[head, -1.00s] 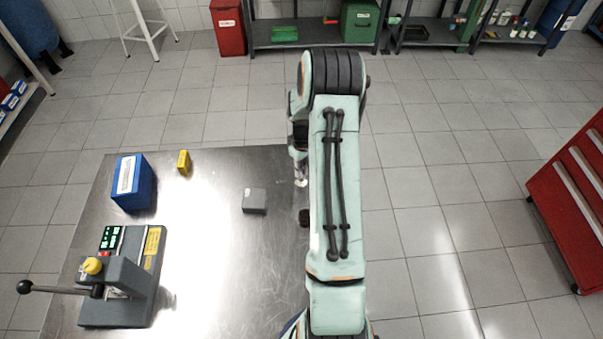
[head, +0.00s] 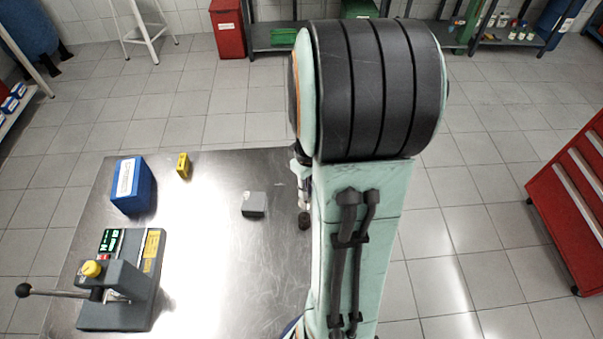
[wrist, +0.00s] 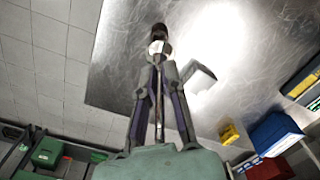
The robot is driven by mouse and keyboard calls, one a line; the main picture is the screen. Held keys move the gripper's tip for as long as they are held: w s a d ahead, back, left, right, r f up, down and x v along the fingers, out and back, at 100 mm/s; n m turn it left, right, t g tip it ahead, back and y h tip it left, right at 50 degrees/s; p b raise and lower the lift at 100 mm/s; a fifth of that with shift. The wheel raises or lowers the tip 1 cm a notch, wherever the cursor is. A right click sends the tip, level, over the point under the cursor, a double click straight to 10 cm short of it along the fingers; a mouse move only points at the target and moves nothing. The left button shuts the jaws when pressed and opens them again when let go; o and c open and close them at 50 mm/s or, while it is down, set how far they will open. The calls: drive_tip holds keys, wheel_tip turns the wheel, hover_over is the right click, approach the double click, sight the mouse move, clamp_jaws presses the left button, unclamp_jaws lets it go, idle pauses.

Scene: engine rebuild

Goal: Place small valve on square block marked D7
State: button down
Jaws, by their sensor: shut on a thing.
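My gripper (wrist: 159,62) is shut on the small valve, whose thin, dark stem (wrist: 159,105) shows between the fingers in the wrist view. A pale, round part shows at the fingertips. In the head view my gripper (head: 303,188) is mostly hidden behind my arm, over the right part of the table. A grey square block (head: 254,204) lies on the table to the left of my gripper, apart from it. The block (wrist: 198,76) is right of the fingertips in the wrist view. No marking on it can be read.
A small dark round object (head: 304,221) shows below the gripper, also beyond the fingertips in the wrist view (wrist: 160,31). A yellow block (head: 183,165), a blue box (head: 132,186) and a lever press (head: 120,300) stand on the left of the metal table (head: 215,260).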

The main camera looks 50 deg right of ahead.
drive_tip(key=shift+s+a+r, duration=0.2)
drive_tip(key=shift+s+a, duration=0.1)
drive_tip(key=a+r+m, duration=0.1)
drive_tip(key=a+m, duration=0.2)
drive_tip(key=n, duration=0.2)
hover_over(254, 201)
drive_tip(key=f, duration=0.4)
drive_tip(key=s+f, duration=0.1)
drive_tip(key=f, duration=0.1)
drive_tip(key=shift+a+f, duration=0.2)
drive_tip(key=shift+a, duration=0.05)
drive_tip(key=shift+w+d+f, duration=0.1)
drive_tip(key=shift+w+f, duration=0.15)
drive_tip(key=shift+w+d+f, duration=0.1)
drive_tip(key=shift+w+f, duration=0.05)
drive_tip(key=shift+f, duration=0.8)
drive_tip(key=shift+w+f, duration=0.15)
drive_tip(key=shift+f, duration=0.8)
drive_tip(key=shift+f, duration=0.1)
